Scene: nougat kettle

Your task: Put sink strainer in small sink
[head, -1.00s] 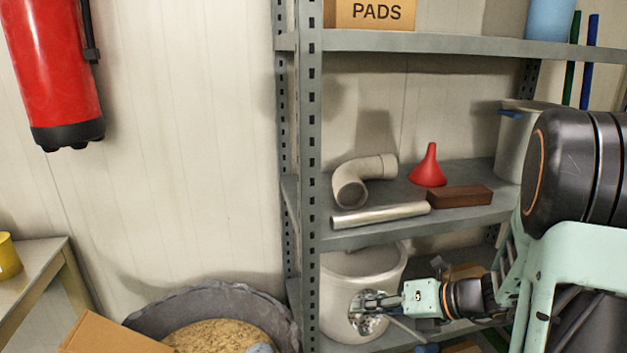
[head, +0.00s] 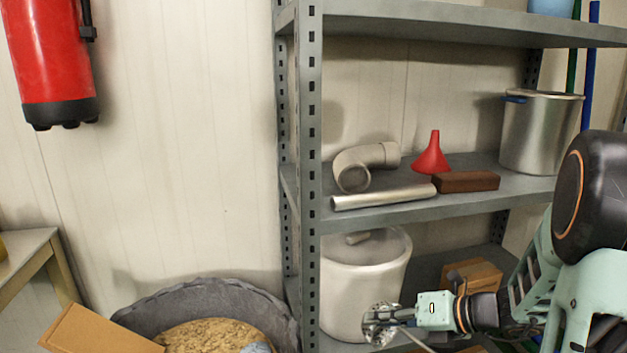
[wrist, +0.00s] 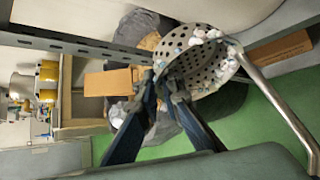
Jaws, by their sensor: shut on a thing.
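The sink strainer is a perforated metal bowl with a long metal handle. In the head view the strainer (head: 378,324) is in front of the large lidded pot at the lower right. My gripper (head: 397,316) is shut on it from the right. In the wrist view the strainer (wrist: 202,62) fills the upper middle, with several whitish lumps along its rim, and its handle runs to the lower right. My gripper's dark fingers (wrist: 164,88) meet at the bowl's near edge. I cannot make out a small sink in either view.
A metal shelf post (head: 312,180) stands left of the strainer. The pale lidded pot (head: 362,285) is close behind it, with a cardboard box (head: 475,274) to the right. A dark round tub (head: 235,293) with tan contents stands at the lower left, beside a cardboard flap (head: 97,333).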

